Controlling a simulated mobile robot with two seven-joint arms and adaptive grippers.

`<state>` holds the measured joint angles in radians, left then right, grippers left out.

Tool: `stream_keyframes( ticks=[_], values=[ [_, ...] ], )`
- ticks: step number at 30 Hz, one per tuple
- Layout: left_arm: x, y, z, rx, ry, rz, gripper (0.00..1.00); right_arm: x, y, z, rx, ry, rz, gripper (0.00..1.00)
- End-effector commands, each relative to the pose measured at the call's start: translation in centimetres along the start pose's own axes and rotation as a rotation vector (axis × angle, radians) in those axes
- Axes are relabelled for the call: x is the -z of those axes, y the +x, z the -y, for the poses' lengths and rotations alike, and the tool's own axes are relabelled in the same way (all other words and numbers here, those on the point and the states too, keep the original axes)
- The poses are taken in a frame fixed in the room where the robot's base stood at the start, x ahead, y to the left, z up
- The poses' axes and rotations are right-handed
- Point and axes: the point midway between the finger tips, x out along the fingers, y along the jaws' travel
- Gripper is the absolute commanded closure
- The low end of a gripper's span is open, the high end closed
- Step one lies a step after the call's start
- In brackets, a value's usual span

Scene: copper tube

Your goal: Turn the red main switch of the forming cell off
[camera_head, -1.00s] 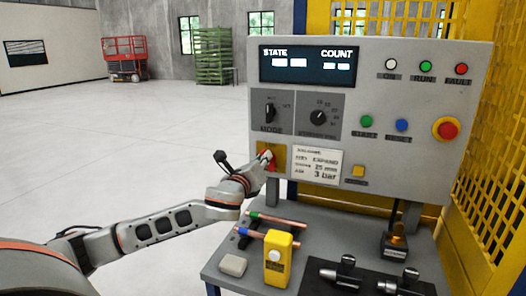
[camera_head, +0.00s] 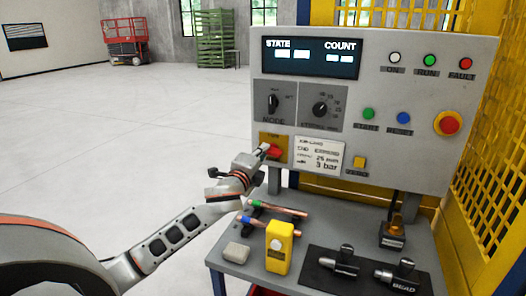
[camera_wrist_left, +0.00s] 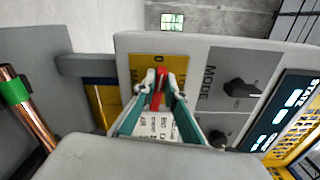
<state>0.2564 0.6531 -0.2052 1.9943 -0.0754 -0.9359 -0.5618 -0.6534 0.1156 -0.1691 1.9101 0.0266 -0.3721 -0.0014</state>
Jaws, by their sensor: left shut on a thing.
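The red main switch (camera_head: 274,151) sits on a yellow plate (camera_head: 267,139) at the lower left of the grey control panel (camera_head: 427,105). My left gripper (camera_head: 264,151) reaches it from the left and is shut on its handle. In the left wrist view the red handle (camera_wrist_left: 161,88) stands between the two fingertips (camera_wrist_left: 161,90), in line with the "0" mark on the plate. That view is rolled against the panel, so the handle lies sideways across the plate. My right gripper is not in view.
The mode knob (camera_head: 273,103) is just above the switch. A table (camera_head: 235,275) below carries copper tubes (camera_head: 275,208), a yellow device (camera_head: 279,247) and dark tooling (camera_head: 345,262). A yellow mesh guard (camera_head: 490,150) stands at the right.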

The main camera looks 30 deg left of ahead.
Motion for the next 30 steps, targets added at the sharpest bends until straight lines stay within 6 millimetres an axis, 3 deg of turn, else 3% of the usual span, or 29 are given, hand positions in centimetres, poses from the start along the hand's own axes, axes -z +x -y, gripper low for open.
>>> stream_keyframes(
  ticks=[12, 27, 28, 30],
  values=[
    [0.14, 0.0, -0.45, -0.003, -0.167, -0.002, 1.0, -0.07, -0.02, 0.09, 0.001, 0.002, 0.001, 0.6],
    [0.14, 0.0, -0.4, -0.001, -0.186, -0.002, 1.0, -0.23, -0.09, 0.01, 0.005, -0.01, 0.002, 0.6],
    [0.15, 0.0, -0.39, -0.001, -0.186, -0.002, 0.86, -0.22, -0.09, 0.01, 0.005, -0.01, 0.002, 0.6],
    [0.13, 0.0, -0.38, -0.001, -0.185, -0.002, 0.72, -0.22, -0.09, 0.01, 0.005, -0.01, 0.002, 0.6]
  ],
)
